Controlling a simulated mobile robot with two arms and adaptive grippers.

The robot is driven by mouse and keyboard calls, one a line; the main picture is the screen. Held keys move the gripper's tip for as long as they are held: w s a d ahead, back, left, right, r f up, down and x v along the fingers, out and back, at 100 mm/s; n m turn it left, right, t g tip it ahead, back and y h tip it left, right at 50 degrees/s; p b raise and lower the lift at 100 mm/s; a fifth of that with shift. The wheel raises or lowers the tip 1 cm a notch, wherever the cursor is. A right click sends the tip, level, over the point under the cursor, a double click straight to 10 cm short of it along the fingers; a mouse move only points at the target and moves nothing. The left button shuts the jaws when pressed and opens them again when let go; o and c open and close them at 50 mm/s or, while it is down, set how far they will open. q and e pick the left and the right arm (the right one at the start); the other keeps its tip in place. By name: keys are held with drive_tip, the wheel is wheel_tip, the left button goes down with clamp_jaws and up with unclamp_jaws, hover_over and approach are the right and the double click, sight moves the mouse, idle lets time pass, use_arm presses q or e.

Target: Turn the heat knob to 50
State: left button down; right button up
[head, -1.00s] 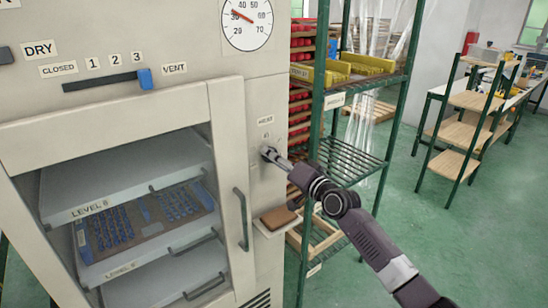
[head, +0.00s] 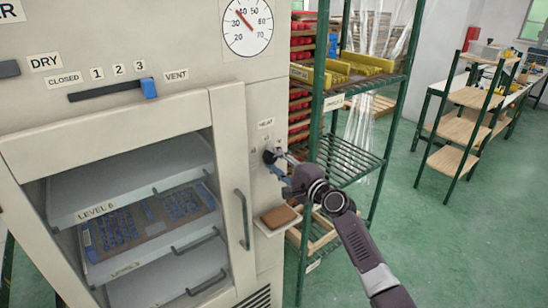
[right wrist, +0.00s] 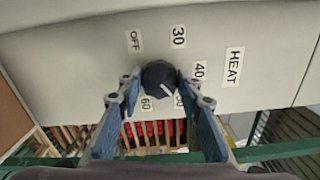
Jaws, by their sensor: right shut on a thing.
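The dark round heat knob (right wrist: 157,75) sits on the cabinet's pale front, below the HEAT label (head: 265,123). In the right wrist view, labels OFF, 30, 40 and 60 stand around it, and a label partly hidden by a finger sits between 40 and 60. The knob's white pointer line (right wrist: 168,89) aims at that partly hidden label. My right gripper (head: 275,157) is shut on the knob, one blue-padded finger on each side. The round dial (head: 260,40) has its red needle close to 40. My left gripper is not in view.
A drying cabinet door with a vertical handle (head: 241,220) is left of the knob. A small shelf with a brown block (head: 278,216) juts out below it. A green rack (head: 345,160) stands close on the right. Green floor lies open beyond.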

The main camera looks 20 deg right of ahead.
drive_tip(key=shift+m, duration=0.6)
drive_tip(key=o, duration=1.2)
drive_tip(key=shift+c, duration=0.2)
drive_tip(key=v, duration=1.2)
